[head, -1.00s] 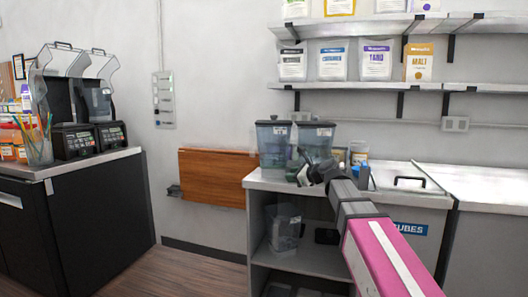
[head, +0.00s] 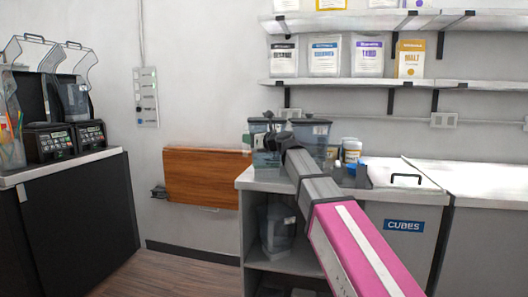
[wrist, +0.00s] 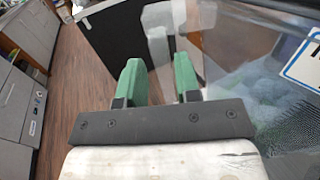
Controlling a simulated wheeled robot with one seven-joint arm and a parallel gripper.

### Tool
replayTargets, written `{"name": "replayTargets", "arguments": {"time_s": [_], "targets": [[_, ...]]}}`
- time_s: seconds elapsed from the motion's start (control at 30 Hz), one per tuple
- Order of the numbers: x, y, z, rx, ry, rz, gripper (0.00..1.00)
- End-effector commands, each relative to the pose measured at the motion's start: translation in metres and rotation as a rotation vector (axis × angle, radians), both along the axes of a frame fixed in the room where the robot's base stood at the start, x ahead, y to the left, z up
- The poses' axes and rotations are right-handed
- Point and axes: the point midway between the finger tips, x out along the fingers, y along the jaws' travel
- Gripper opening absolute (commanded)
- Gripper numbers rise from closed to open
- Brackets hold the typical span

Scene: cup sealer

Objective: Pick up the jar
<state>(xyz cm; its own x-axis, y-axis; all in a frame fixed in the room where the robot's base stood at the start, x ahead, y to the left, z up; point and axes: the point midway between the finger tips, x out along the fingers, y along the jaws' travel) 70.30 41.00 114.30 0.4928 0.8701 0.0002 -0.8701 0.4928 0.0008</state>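A small jar with a white and yellow label (head: 351,150) stands on the counter in the head view, just right of my arm. My gripper (head: 262,141) is left of it, in front of the clear bins, with its fingers too small to read there. In the wrist view my gripper (wrist: 158,63) shows two green fingers spread apart. A pale, blurred shape shows beyond and between them; I cannot tell whether it is a reflection. The jar cannot be made out in the wrist view.
Two clear bins with dark lids, left (head: 262,160) and right (head: 318,132), stand on the counter. A clear wall with pale green contents (wrist: 260,90) is close right of my fingers. A pitcher (head: 277,228) sits on the shelf below. Floor at left is free.

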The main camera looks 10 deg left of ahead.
Motion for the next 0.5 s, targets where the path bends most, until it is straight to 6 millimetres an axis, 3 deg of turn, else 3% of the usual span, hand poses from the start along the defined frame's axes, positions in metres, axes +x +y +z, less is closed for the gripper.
{"name": "replayTargets", "arguments": {"time_s": [0.33,0.5], "targets": [[0.024,0.036,-0.006,0.0,-0.001,0.001,0.31],[0.027,0.043,-0.007,0.0,-0.001,-0.001,0.31]]}}
